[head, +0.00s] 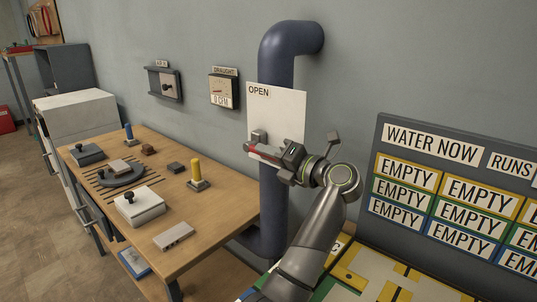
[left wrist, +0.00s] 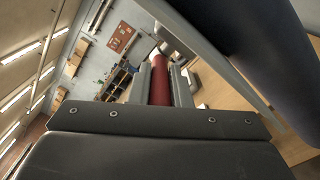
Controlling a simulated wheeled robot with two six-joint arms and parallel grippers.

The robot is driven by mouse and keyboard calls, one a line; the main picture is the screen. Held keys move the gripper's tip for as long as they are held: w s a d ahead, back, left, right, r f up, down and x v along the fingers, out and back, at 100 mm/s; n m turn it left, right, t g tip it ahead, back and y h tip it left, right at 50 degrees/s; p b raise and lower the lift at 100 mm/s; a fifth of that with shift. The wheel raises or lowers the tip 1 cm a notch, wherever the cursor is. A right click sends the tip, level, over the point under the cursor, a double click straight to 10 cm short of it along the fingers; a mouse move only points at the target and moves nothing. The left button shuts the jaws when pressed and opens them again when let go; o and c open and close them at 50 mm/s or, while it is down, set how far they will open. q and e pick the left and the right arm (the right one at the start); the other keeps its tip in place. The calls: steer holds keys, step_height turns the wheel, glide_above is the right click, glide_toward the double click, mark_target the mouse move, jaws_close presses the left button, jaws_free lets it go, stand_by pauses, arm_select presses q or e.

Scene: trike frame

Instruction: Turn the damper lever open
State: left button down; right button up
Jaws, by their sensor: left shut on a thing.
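The damper lever (head: 264,152) has a red grip and shows in front of the dark blue pipe (head: 278,215). A white plate (head: 276,110) marked OPEN at its upper left is on the pipe behind it. My left gripper (head: 258,147) reaches in from the right of the pipe and is shut on the lever's red grip. In the left wrist view the red grip (left wrist: 160,82) lies between the two fingers. The lever's pivot is largely hidden by my gripper. My right gripper is not in view.
A wooden bench (head: 222,225) with knobs and small blocks stands left of the pipe. A DRAUGHT gauge (head: 224,90) and an AIR switch (head: 165,86) hang on the wall. A board with EMPTY labels (head: 408,178) stands at right, close to my arm.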

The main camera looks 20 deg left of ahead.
mark_target(252, 145)
arm_select(q)
steer(key=shift+r+p, duration=0.3)
steer(key=shift+p, duration=0.4)
steer(key=r+h+p, duration=0.1)
steer(key=p, duration=0.2)
steer(key=r+g+h+p, duration=0.1)
steer(key=h+p, duration=0.1)
steer(key=p, duration=0.2)
steer(key=r+g+h+p, duration=0.1)
steer(key=h+p, duration=0.1)
steer(key=p, duration=0.1)
steer(key=shift+w+a+p, duration=0.15)
steer(key=shift+a+p, duration=0.15)
steer(key=shift+a, duration=0.1)
steer(key=shift+a+h+p, duration=0.15)
steer(key=shift+h+p, duration=0.65)
steer(key=shift+p, duration=0.15)
steer(key=shift+g, duration=0.3)
steer(key=c, duration=1.3)
jaws_free()
steer(key=shift+w, duration=0.1)
steer(key=shift+c, duration=0.2)
